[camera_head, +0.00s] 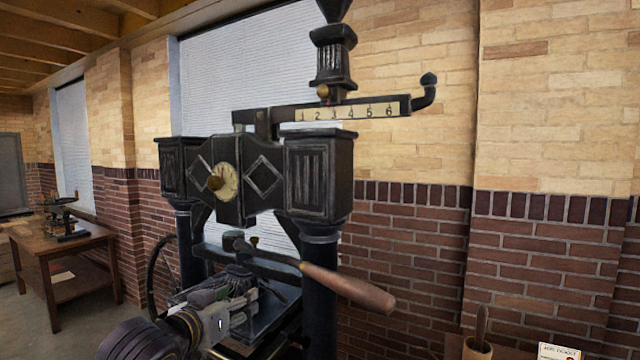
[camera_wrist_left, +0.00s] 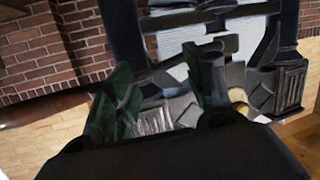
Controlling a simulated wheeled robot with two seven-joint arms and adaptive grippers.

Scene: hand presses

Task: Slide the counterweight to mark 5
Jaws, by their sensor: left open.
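The counterweight (camera_head: 333,58) is a dark, fluted block with a brass knob (camera_head: 323,91) low on its front. It sits at the beam (camera_head: 415,103) at the top of the press, around marks 2 and 3. The pale scale plate (camera_head: 345,112) carries marks 1 to 6, and mark 5 (camera_head: 369,111) is to the right of the counterweight. My left gripper (camera_head: 236,297) is open and empty, low in front of the press and well below the beam. Its two fingers also show apart in the left wrist view (camera_wrist_left: 165,65). My right gripper is not in view.
A lever with a wooden handle (camera_head: 350,288) sticks out to the front right, just above and beside my left gripper. A round dial (camera_head: 225,183) is on the press front. A wooden table (camera_head: 62,240) with a small press stands at the left. The brick wall is behind.

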